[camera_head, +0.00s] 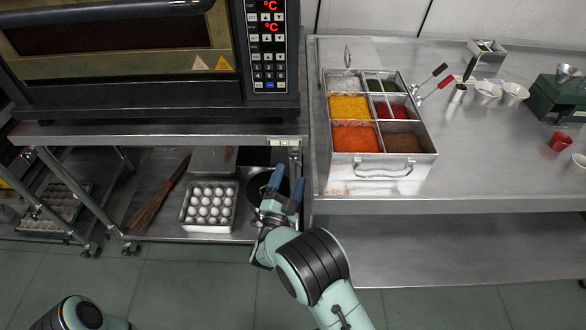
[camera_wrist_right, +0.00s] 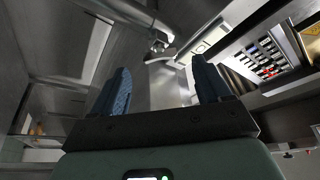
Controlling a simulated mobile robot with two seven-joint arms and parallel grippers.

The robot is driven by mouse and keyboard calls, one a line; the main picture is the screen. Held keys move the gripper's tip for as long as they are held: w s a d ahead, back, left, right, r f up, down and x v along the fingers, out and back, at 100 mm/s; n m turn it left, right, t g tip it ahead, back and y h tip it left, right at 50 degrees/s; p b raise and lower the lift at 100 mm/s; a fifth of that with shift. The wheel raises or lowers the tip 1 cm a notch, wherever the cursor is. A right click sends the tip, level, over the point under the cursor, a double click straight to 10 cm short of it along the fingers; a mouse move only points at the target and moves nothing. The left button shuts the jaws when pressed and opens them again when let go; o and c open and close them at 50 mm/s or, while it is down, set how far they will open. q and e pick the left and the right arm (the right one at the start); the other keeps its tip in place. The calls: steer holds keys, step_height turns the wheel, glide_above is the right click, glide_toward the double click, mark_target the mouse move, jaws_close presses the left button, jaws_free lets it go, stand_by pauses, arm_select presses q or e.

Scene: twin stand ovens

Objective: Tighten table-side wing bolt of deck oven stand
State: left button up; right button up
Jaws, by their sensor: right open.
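The deck oven (camera_head: 130,60) sits on a grey metal stand (camera_head: 150,135). In the head view my right gripper (camera_head: 286,184) is below the stand's top, close to its table-side corner. Its blue fingers are apart with nothing between them. In the right wrist view the open fingers (camera_wrist_right: 163,78) point towards a small metal fitting with a curved wing (camera_wrist_right: 160,46), which looks like the wing bolt. It lies ahead of the fingertips and apart from them. In the head view I cannot make out the bolt. My left gripper is out of view.
The steel table (camera_head: 480,150) stands close right of the oven stand, with a spice box (camera_head: 378,165) near its edge. An egg tray (camera_head: 208,228), a broom (camera_head: 160,190) and a dark round pan are on the stand's lower shelf. The floor in front is clear.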

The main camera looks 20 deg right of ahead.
mark_target(294, 162)
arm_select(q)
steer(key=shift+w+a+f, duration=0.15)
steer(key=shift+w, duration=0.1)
arm_select(e)
steer(key=shift+x, duration=1.85)
steer(key=c, duration=1.1)
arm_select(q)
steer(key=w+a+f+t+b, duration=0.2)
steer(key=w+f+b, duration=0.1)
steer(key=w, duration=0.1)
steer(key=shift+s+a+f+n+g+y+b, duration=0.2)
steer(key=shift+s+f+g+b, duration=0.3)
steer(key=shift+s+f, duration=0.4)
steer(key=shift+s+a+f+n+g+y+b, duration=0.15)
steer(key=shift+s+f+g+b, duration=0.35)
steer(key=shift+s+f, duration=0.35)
arm_select(e)
steer(key=shift+o, duration=0.2)
steer(key=shift+a+r+m+g, duration=0.15)
steer(key=shift+m+g, duration=0.7)
steer(key=shift+m, duration=1.55)
steer(key=shift+a+r+m+g, duration=0.15)
steer(key=shift+m+g, duration=0.7)
steer(key=shift+m, duration=1.55)
steer(key=shift+d, duration=0.1)
